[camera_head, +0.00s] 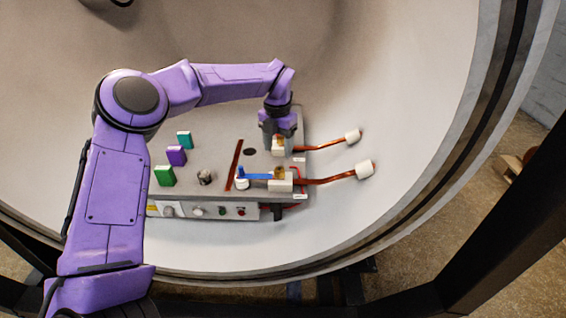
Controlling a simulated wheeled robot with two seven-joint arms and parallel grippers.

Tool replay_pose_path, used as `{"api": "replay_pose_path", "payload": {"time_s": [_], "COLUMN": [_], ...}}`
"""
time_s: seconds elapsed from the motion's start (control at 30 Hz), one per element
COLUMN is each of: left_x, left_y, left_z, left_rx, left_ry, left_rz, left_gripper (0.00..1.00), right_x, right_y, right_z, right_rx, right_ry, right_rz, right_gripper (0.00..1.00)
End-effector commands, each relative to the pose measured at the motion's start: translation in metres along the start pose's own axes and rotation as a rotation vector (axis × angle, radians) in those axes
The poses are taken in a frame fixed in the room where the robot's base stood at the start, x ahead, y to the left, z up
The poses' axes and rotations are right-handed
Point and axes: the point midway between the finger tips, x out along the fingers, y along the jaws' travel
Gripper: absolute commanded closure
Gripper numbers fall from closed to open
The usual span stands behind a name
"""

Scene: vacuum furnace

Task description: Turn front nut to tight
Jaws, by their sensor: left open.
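My left gripper (280,138) points down at the rear white clamp block (278,150) on the grey bench unit. Its jaws are open, and its fingertips are close to a brass nut there; I cannot tell whether they touch. In front of it, the front nut (279,172) is a small brass piece on the front clamp block (281,186). A blue lever (257,176) runs left from this nut to a white knob (241,183). My right gripper is not in view.
Copper rods (327,181) with white ends (364,169) stick out to the right. Green (165,176), purple (176,155) and teal (184,140) blocks stand on the unit's left. A reddish strip (234,166) lies mid-top. The curved furnace wall (420,120) surrounds everything.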

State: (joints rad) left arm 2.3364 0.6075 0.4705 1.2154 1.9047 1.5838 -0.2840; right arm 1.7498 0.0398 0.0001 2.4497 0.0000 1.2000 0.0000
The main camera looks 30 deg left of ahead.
Motion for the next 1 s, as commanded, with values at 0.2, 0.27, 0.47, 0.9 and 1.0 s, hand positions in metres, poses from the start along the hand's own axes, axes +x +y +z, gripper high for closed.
{"api": "replay_pose_path", "payload": {"time_s": [0.2, 0.27, 0.47, 0.9, 1.0], "left_x": [0.049, 0.061, 0.085, 0.088, 0.088], "left_y": [-0.001, -0.001, 0.0, 0.0, 0.0], "left_z": [-0.001, -0.001, 0.0, 0.0, 0.0], "left_rx": [0.003, 0.004, 0.004, 0.004, 0.003], "left_ry": [0.007, 0.005, 0.002, 0.002, 0.002], "left_rz": [0.005, 0.005, 0.007, 0.008, 0.008], "left_gripper": [0.4, 0.4, 0.4, 0.96, 0.97], "right_x": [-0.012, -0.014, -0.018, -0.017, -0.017], "right_y": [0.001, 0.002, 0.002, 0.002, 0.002], "right_z": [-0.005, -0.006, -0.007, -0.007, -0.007], "right_rx": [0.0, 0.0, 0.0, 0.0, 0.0], "right_ry": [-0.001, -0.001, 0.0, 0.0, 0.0], "right_rz": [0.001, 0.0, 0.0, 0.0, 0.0], "right_gripper": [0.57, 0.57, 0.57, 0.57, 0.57]}}
